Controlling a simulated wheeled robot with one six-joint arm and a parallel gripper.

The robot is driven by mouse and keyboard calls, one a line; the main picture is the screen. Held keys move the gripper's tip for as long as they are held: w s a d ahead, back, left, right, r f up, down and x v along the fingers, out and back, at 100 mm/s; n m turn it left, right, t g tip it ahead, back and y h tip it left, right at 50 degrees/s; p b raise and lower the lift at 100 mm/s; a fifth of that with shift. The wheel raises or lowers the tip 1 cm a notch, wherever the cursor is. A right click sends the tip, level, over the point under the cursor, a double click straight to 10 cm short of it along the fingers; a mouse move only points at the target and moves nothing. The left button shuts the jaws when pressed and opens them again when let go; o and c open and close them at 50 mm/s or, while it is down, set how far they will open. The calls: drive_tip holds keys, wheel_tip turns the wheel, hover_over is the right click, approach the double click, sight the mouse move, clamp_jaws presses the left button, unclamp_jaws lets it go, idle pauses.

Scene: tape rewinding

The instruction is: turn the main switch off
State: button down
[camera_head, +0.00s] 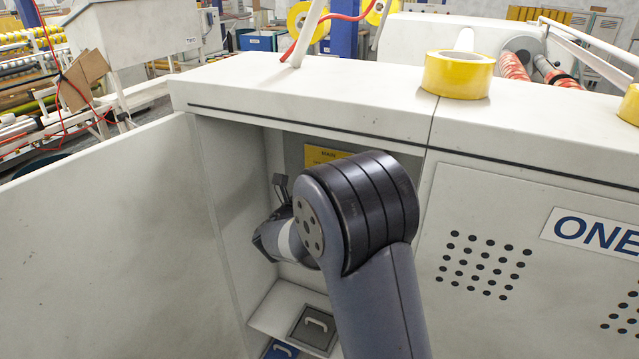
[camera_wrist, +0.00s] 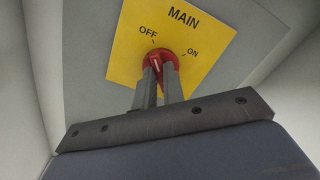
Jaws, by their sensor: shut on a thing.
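The main switch is a red round knob (camera_wrist: 158,55) on a yellow plate (camera_wrist: 128,48) marked MAIN, OFF and ON in the wrist view. A white mark on its handle points up and slightly left, roughly toward OFF. My gripper (camera_wrist: 160,68) has its fingers closed on the switch handle, covering its lower part. In the head view, part of the yellow plate (camera_head: 322,155) shows inside the open cabinet. My arm hides the switch knob there, and the gripper's dark finger end (camera_head: 281,184) shows only partly.
The cabinet door (camera_head: 110,245) stands open on the left. The cabinet's side walls surround my wrist closely. Below are a grey panel with a handle (camera_head: 314,327) and a blue one (camera_head: 281,350). Yellow tape rolls (camera_head: 458,75) sit on the machine top.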

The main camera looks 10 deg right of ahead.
idle(0.3)
drive_tip(key=c, duration=1.5)
unclamp_jaws()
drive_tip(key=shift+s+a, duration=0.1)
drive_tip(key=b+v, duration=0.3)
drive_tip(key=v, duration=0.7)
drive_tip(key=shift+s+a, duration=0.15)
drive_tip(key=shift+s, duration=0.1)
drive_tip(key=p+x, duration=0.2)
drive_tip(key=x, duration=0.8)
drive_tip(key=shift+w+d+p, duration=0.2)
drive_tip(key=shift+w+p, duration=0.1)
drive_tip(key=shift+p, duration=0.05)
